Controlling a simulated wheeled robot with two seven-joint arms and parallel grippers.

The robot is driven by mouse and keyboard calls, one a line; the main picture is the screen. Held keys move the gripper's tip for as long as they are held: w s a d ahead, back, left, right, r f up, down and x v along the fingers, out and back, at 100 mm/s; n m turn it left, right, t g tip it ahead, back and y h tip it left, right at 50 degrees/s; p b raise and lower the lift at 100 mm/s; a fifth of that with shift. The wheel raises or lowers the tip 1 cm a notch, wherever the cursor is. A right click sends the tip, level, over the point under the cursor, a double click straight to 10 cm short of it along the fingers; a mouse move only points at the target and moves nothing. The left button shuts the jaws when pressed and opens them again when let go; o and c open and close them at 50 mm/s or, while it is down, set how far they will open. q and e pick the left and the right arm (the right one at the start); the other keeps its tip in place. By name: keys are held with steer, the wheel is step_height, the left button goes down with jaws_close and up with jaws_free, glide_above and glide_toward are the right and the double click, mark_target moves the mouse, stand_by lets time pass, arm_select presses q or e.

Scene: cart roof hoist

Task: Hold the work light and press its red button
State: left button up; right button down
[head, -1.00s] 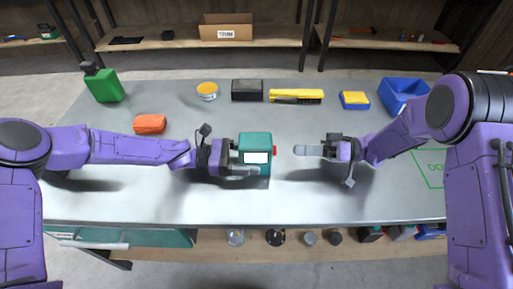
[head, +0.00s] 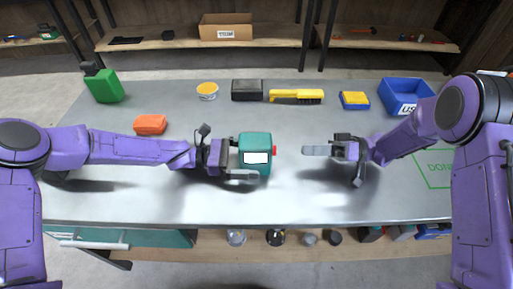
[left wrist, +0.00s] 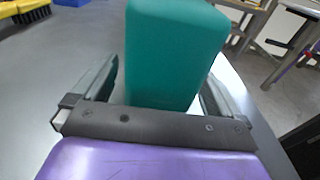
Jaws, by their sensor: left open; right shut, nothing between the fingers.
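The work light (head: 254,144) is a teal block with a white front panel. It stands upright on the grey table, and its red button (head: 275,150) is on its right side. My left gripper (head: 243,162) is open, with its fingers on either side of the work light's left part. In the left wrist view the teal body (left wrist: 172,55) stands between the spread fingers, with a gap at the left finger. My right gripper (head: 306,150) is shut and empty. Its tips point left at the red button, a short gap away.
The table's front middle is clear.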

arm_select(q)
steer(key=a, duration=0.2)
steer(key=a+r+p, duration=0.1)
steer(key=a, duration=0.2)
steer(key=a+r+p, duration=0.1)
steer(key=a, duration=0.1)
steer(key=shift+a, duration=0.4)
steer(key=shift+f, duration=0.1)
steer(key=a, duration=0.7)
steer(key=shift+a+r, duration=0.25)
steer(key=shift+r, duration=0.05)
